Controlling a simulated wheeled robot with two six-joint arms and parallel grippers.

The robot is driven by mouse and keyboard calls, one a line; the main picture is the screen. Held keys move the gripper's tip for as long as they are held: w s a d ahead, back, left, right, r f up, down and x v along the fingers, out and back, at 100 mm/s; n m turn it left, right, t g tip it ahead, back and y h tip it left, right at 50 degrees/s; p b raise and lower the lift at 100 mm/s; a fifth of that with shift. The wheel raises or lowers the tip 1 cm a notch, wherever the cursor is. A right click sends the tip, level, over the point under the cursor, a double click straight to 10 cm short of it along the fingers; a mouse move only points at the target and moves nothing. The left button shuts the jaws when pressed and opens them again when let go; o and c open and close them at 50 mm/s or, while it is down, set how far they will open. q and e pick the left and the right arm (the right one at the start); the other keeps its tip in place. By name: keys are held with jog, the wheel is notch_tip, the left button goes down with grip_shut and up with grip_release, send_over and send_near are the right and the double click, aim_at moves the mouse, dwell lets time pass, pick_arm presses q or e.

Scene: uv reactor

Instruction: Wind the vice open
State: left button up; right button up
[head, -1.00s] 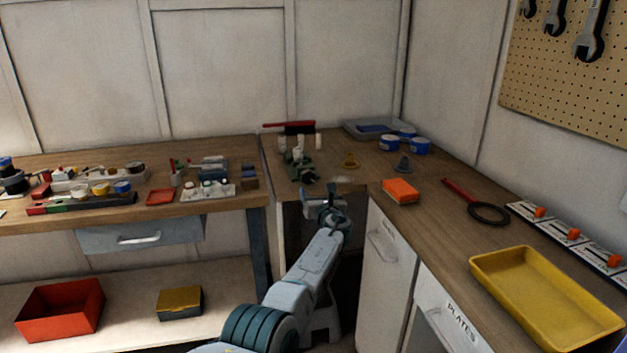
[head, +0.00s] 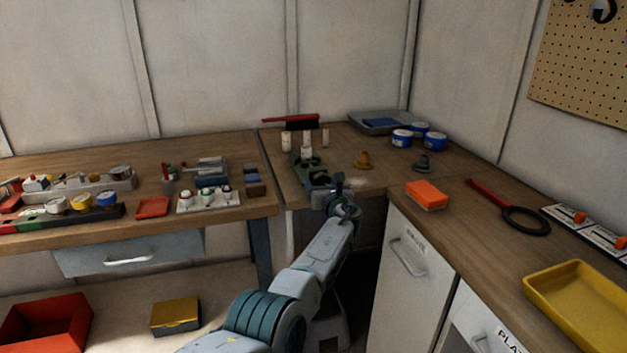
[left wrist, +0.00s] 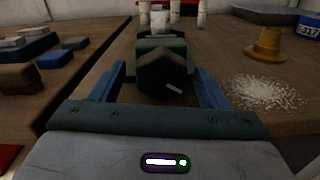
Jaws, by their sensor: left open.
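The green vice (head: 310,160) stands on the wooden bench in the corner. In the left wrist view the vice (left wrist: 160,45) is straight ahead, with a dark, blocky front part (left wrist: 160,75) that has a small pale mark. My left gripper (head: 334,186) is at the front of the vice. In the left wrist view its two blue fingers are open, one on each side of the dark front part, with a gap showing on both sides. The vice's jaws and any winding handle are too dark and small to make out clearly. My right gripper is not in view.
White cylinders (head: 286,141) and a red brush (head: 290,121) are behind the vice. A yellow-brown cone-shaped thing (head: 363,160) and spilled white grains (left wrist: 262,92) lie to its right. An orange block (head: 427,195) is near the bench edge. Small blocks (head: 255,189) are to the left.

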pick_arm(q)
jog(key=shift+w+r, duration=0.1)
jog(key=shift+c, duration=0.9)
jog(key=c, duration=0.8)
jog(key=shift+n, duration=1.1)
jog(key=shift+d+n, duration=0.1)
jog(key=shift+n, duration=2.4)
jog(key=o, duration=0.9)
jog(key=shift+o, duration=0.4)
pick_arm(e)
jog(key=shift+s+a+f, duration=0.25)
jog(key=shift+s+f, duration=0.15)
